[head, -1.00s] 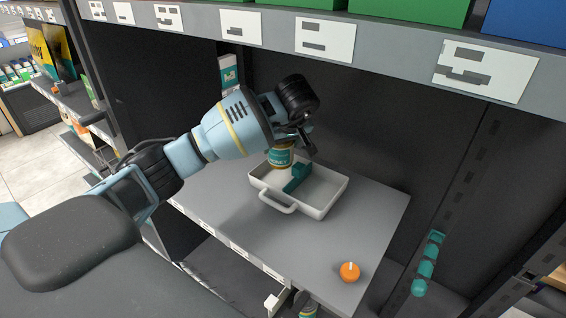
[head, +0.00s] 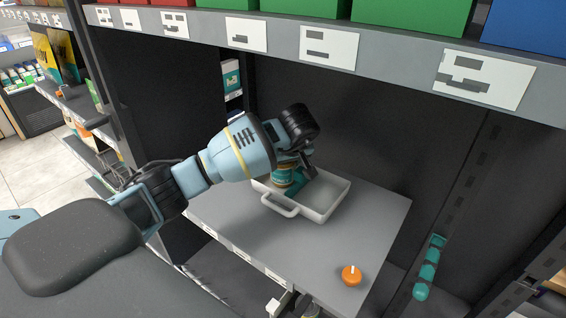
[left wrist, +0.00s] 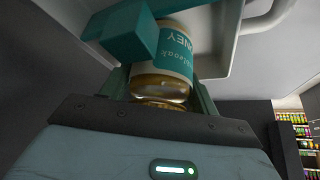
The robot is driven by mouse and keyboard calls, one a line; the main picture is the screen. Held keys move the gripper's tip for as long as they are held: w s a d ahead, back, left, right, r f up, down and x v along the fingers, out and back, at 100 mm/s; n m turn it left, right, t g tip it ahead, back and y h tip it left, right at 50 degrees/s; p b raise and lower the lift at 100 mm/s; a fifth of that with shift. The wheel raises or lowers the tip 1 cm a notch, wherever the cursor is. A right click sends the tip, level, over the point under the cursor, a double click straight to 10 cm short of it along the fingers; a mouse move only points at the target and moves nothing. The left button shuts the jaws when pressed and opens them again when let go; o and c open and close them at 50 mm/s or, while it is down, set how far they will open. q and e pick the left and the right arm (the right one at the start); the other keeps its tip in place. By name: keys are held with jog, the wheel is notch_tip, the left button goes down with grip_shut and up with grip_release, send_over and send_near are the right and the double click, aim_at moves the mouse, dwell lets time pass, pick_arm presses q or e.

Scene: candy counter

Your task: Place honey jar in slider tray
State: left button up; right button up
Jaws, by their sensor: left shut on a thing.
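The honey jar (head: 283,177) is amber with a teal and white label; it also shows in the left wrist view (left wrist: 174,62). My left gripper (head: 298,161) is shut on it and holds it roughly upright at the left part of the white slider tray (head: 322,214). A teal slider block (head: 315,188) lies in the tray, just right of the jar, and shows large in the left wrist view (left wrist: 120,38). I cannot tell whether the jar touches the tray floor or the block. The jar's lower part is hidden by the tray wall. My right gripper is out of view.
The tray stands on a grey shelf (head: 235,222) with a handle at its front. An upper shelf with price labels (head: 330,47) overhangs the work area. The shelf right of the tray is clear.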

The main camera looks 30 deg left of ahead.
pick_arm(q)
jog(key=o, duration=1.2)
jog(key=shift+o, duration=0.2)
jog(key=shift+s+d+r, duration=0.1)
jog(key=shift+d+r, duration=0.1)
jog(key=shift+r, duration=0.4)
jog(key=v, duration=1.1)
